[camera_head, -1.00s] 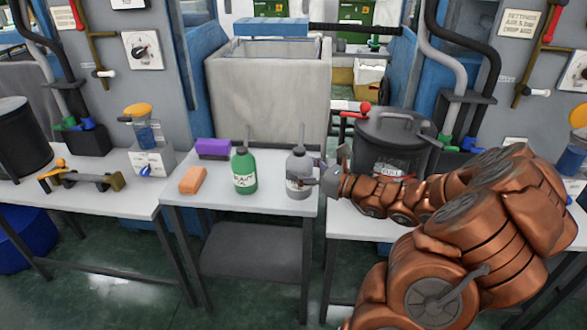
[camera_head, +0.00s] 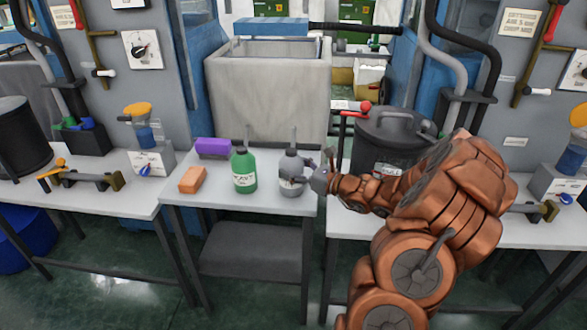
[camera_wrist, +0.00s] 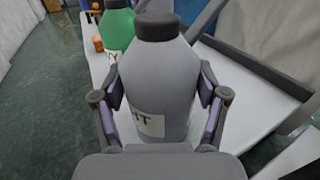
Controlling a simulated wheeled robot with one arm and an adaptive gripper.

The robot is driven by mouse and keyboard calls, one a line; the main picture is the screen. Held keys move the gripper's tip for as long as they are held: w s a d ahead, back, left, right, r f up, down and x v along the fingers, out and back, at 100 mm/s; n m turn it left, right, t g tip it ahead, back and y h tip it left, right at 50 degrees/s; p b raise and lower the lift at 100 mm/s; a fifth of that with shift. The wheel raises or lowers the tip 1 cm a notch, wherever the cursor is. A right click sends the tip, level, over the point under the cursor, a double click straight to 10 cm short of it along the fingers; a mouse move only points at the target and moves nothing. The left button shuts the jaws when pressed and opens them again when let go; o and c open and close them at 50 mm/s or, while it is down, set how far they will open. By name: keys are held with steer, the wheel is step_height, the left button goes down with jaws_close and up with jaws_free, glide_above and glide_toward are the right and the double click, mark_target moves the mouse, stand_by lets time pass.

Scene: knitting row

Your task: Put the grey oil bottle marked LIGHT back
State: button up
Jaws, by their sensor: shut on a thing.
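The grey oil bottle (camera_head: 291,172) has a dark cap and a thin spout, and is at the right end of the small middle table (camera_head: 240,203). In the wrist view the grey bottle (camera_wrist: 158,75) fills the middle, with part of its white label showing the letters "HT". My gripper (camera_head: 304,174) is shut around it from the right, with a pad on each side (camera_wrist: 160,100). The bottle looks upright. I cannot tell whether its base touches the table. A green bottle (camera_head: 244,172) with a white label stands to its left, apart from it.
An orange block (camera_head: 192,180) and a purple brush-like block (camera_head: 213,148) lie left of the green bottle. A dark lidded bin (camera_head: 385,140) stands right of the table. A large grey tub (camera_head: 268,95) is behind. The table's front strip is clear.

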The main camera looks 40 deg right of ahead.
steer(key=shift+f, duration=0.1)
steer(key=o, duration=1.4)
steer(key=shift+s+d, duration=0.1)
steer(key=shift+s, duration=0.1)
steer(key=v, duration=1.1)
steer(key=shift+s, duration=0.3)
